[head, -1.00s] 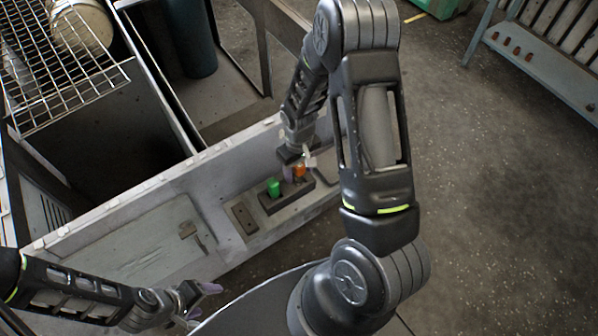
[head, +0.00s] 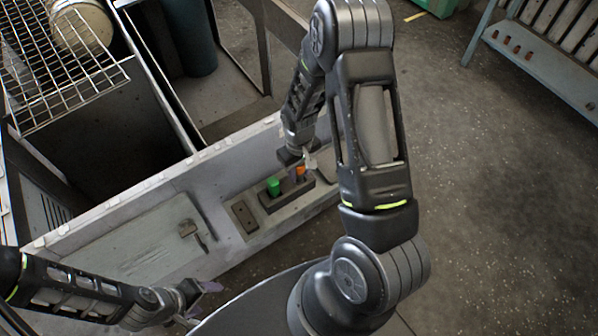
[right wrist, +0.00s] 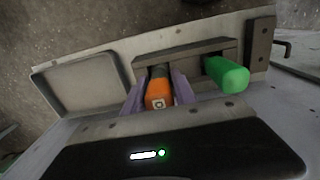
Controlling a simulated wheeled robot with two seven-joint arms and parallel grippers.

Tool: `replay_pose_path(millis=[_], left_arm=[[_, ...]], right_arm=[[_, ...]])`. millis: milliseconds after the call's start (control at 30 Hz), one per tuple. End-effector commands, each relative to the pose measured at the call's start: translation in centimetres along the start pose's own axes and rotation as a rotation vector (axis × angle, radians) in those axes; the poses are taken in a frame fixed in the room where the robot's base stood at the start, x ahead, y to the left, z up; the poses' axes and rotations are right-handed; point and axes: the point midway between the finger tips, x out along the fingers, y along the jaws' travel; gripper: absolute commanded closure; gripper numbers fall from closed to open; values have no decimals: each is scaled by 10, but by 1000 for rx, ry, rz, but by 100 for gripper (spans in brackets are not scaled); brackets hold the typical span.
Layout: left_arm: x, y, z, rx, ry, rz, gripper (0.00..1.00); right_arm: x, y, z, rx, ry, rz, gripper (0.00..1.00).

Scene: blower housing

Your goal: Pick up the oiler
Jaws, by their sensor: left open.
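An orange-topped object with a small white mark, possibly the oiler, stands in a dark rack in the head view (head: 299,173) and the right wrist view (right wrist: 158,90). A green cylinder stands beside it in the head view (head: 273,187) and the right wrist view (right wrist: 228,75). My right gripper (right wrist: 159,92) has its purple fingers on either side of the orange object. Whether they touch it is unclear. In the head view my right wrist partly hides the orange object. My left gripper (head: 203,300) is open and empty at lower left, away from the rack.
The dark rack (right wrist: 190,50) sits on a pale ledge. A shallow grey tray (right wrist: 75,82) is beside it in the wrist view. A pale panel (head: 130,240) with a latch fills the middle left. A wire grid (head: 70,75) is at upper left; open floor lies at right.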

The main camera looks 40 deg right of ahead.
Motion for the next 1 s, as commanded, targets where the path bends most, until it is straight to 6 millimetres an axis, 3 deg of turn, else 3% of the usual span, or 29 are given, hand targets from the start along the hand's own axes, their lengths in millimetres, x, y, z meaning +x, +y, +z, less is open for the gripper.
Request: replay_pose_path(millis=[367, 1000], left_arm=[[0, 0, 0, 0, 0, 0, 34], [0, 0, 0, 0, 0, 0, 34]], right_arm=[[0, 0, 0, 0, 0, 0, 100], [-4, 0, -1, 0, 2, 0, 100]])
